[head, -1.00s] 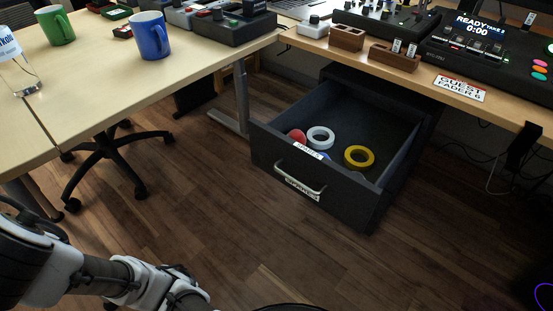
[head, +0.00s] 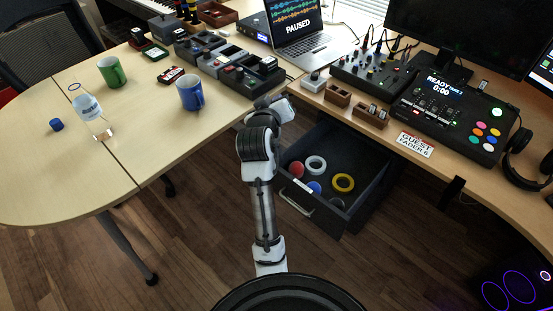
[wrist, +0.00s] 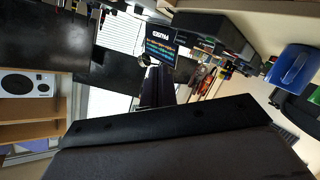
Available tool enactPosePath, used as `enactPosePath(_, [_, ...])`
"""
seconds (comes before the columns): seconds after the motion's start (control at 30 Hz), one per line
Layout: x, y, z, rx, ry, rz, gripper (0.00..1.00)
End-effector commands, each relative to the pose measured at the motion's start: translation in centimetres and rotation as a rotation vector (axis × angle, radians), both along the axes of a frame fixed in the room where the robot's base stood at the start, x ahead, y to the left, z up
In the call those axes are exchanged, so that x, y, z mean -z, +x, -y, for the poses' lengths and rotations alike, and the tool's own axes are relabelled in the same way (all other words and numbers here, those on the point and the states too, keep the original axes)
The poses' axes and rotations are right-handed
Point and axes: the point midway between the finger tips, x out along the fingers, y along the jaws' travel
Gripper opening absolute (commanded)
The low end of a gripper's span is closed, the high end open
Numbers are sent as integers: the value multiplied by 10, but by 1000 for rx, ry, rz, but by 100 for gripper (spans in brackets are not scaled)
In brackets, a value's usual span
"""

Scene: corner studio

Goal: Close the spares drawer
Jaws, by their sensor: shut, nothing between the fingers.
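The spares drawer (head: 330,214) is a dark drawer under the right-hand desk. It is pulled out, with its silver handle (head: 297,202) on the front. Inside lie a white roll (head: 316,163), a yellow roll (head: 343,183), a red item (head: 297,170) and a blue item (head: 314,187). My arm reaches up left of the drawer and hides part of its left side. My gripper (head: 268,104) is at the arm's far end, by the desk edges, above and behind the drawer front; it is shut and empty. Its fingertips are hard to make out.
The right desk holds wooden blocks (head: 371,114), a mixer (head: 372,72) and a guest sign (head: 415,144). The floor before the drawer is clear.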

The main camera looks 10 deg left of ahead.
Motion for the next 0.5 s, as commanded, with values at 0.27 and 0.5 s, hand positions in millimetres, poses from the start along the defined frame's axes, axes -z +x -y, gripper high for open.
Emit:
enactPosePath(0.27, [173,-63,0,-3,-1067,-515,0])
enactPosePath(0.5, [236,-147,-39,-116,-1944,-739,0])
